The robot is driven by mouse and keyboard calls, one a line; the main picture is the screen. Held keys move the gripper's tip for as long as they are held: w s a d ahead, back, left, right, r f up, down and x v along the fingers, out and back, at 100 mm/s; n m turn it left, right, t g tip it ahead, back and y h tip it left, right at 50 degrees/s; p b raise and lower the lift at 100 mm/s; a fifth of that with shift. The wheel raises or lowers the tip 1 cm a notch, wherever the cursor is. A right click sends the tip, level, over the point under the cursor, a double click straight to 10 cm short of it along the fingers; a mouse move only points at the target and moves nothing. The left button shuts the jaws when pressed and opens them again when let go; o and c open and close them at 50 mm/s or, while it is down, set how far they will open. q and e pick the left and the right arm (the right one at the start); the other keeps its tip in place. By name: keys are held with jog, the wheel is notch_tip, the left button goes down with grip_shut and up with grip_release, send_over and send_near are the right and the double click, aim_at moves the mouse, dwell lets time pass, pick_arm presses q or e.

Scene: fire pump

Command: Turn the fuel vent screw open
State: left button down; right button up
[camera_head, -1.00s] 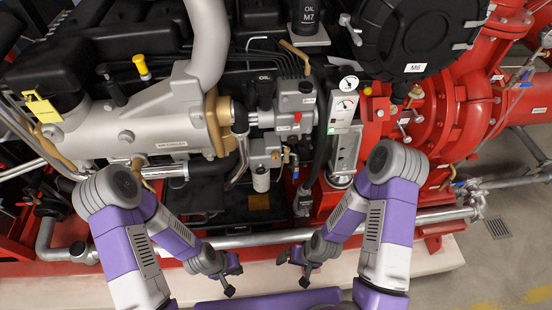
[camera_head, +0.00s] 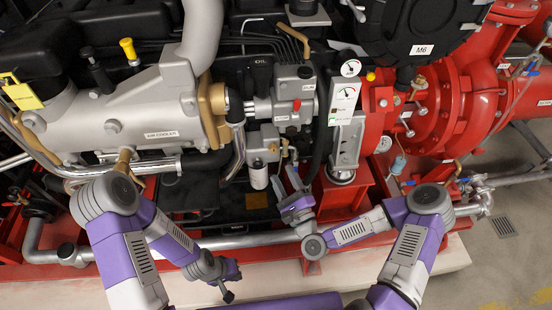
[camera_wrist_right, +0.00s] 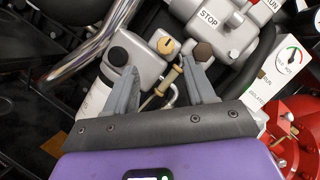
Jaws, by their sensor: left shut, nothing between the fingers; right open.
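The grey fuel filter head (camera_head: 261,146) sits on the engine's front, with a white canister (camera_head: 258,176) below it. In the right wrist view a small brass-coloured screw (camera_wrist_right: 166,46) with a dark mark sits on top of that head; it looks like the fuel vent screw. My right gripper (camera_wrist_right: 162,66) is open, its fingers apart on either side of the view below the screw, with nothing held. In the head view my right gripper (camera_head: 285,178) is just right of the canister. My left gripper (camera_head: 227,294) is shut and empty, low in front of the engine.
A brass hand-pump-like cylinder (camera_wrist_right: 170,80) and a brown hex bolt (camera_wrist_right: 203,52) are close to the screw. A grey block marked STOP (camera_wrist_right: 216,25) lies above. A gauge panel (camera_head: 345,103) and red pump casing (camera_head: 425,110) stand to the right.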

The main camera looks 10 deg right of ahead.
aim_at(274, 152)
jog(key=shift+m+t, duration=0.3)
jog(key=x, duration=0.7)
jog(key=shift+w+d+r+b, duration=0.15)
jog(key=shift+w+r+b, duration=0.1)
jog(key=shift+w+b, duration=0.15)
jog(key=shift+s, duration=0.1)
grip_shut()
